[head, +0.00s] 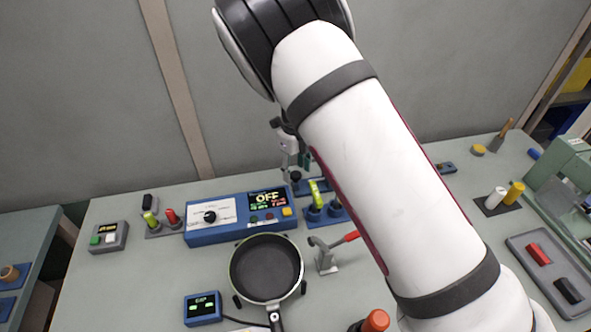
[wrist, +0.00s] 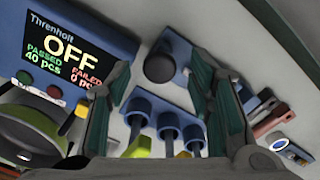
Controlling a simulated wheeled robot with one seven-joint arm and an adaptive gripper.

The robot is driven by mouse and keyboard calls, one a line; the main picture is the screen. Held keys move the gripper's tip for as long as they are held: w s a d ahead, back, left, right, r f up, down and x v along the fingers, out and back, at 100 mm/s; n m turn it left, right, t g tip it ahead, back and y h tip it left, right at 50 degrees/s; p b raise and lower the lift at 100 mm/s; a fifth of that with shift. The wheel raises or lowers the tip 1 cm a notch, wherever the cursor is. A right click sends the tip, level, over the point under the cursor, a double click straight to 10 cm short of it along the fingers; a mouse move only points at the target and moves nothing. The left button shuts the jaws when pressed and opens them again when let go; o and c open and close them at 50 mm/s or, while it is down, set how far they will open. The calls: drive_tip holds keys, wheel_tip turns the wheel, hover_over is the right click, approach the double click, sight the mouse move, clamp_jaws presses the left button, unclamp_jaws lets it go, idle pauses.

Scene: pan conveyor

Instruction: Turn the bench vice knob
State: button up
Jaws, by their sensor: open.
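My gripper (head: 296,172) is partly hidden by my arm in the head view, above the back of the bench. In the wrist view its two fingers (wrist: 163,72) are spread wide with nothing between the tips. A dark round knob (wrist: 160,68) on a blue base (wrist: 177,50) shows beyond and between the fingers, apart from them. I cannot tell for certain whether it belongs to the bench vice. In the head view a blue base (head: 322,186) shows just below and right of my gripper, partly hidden.
A blue holder (head: 338,215) with several cups stands in front of my gripper. The blue control box (head: 228,230) reading OFF is left of it. A pan (head: 266,268) and a red-handled clamp (head: 327,258) are nearer. A green machine (head: 567,175) stands far right.

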sight(295, 174)
wheel_tip(295, 174, up, 11)
idle(0.4)
